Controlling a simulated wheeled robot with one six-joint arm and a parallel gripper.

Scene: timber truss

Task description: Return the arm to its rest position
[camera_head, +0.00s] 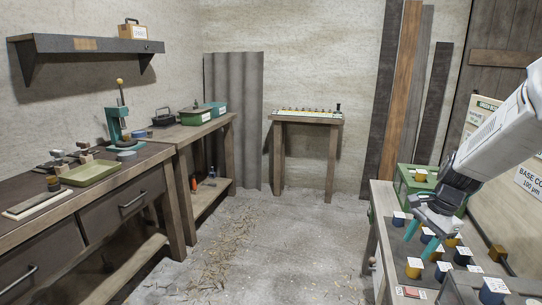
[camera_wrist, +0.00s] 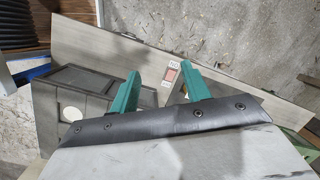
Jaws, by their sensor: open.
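My gripper (camera_head: 420,240) is at the right of the head view, on the end of my arm, pointing down over the right-hand table (camera_head: 372,207). Its two teal fingers are apart. Small blue and yellow blocks with white tops stand around and below the fingertips, and I cannot tell the exact gap to them. In the wrist view my gripper (camera_wrist: 160,84) shows both teal fingers spread with nothing held between them. A small white label with a pink square (camera_wrist: 171,74) shows beyond the fingers.
A green box (camera_head: 408,188) stands behind my gripper on the right-hand table. A signboard (camera_head: 528,180) stands at the right. A workbench (camera_head: 130,200) with a press and trays lines the left wall. A small table (camera_head: 310,120) stands at the back. The middle floor (camera_head: 290,245) is open, with wood shavings.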

